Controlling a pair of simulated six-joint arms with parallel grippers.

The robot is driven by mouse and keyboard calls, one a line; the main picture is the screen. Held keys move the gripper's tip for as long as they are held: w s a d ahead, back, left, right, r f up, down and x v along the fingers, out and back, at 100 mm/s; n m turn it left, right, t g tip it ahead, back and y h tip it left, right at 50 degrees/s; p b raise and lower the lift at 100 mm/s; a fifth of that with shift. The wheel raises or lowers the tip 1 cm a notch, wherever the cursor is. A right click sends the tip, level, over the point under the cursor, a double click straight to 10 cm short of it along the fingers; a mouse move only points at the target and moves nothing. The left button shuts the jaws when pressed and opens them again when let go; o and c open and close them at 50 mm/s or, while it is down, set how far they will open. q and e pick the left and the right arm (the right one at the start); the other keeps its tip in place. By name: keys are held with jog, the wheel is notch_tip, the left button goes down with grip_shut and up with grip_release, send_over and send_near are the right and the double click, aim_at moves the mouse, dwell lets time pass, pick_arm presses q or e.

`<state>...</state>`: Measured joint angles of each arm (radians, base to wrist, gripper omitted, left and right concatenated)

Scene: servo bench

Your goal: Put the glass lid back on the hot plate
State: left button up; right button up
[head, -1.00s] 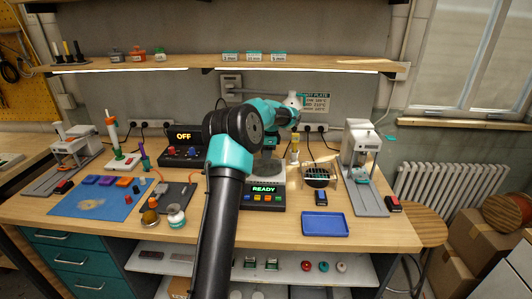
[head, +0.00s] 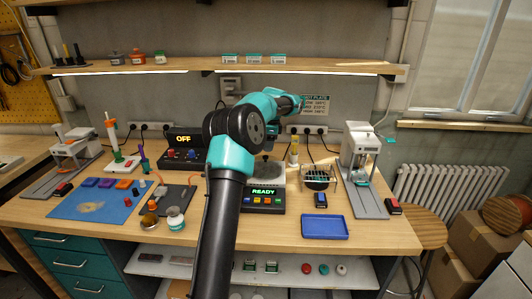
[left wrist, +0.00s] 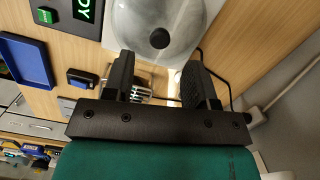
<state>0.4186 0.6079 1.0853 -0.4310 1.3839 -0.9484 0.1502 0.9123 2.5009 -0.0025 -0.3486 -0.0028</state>
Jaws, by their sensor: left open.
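The hot plate (head: 264,200) stands mid-bench with a lit READY panel. In the left wrist view, the clear domed glass lid (left wrist: 185,30) with a dark round knob (left wrist: 159,39) lies over the pale plate top. I cannot tell how exactly it is seated. My left gripper (left wrist: 158,66) is open, its two dark fingers apart, with the knob beyond the gap and nothing between the tips. In the head view my left wrist (head: 288,101) is above and behind the hot plate; its fingers are not clear there. My right gripper is not in view.
A wire stand (head: 318,180) is right of the hot plate, with a blue tray (head: 325,227) in front. A press-like device (head: 362,165) stands farther right. A black box reading OFF (head: 184,147) is left. A shelf (head: 190,70) runs above.

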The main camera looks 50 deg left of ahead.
pick_arm(q)
notch_tip(320, 180, up, 7)
jog(key=shift+w+d, duration=0.25)
jog(key=shift+w, duration=0.1)
dwell(0.5)
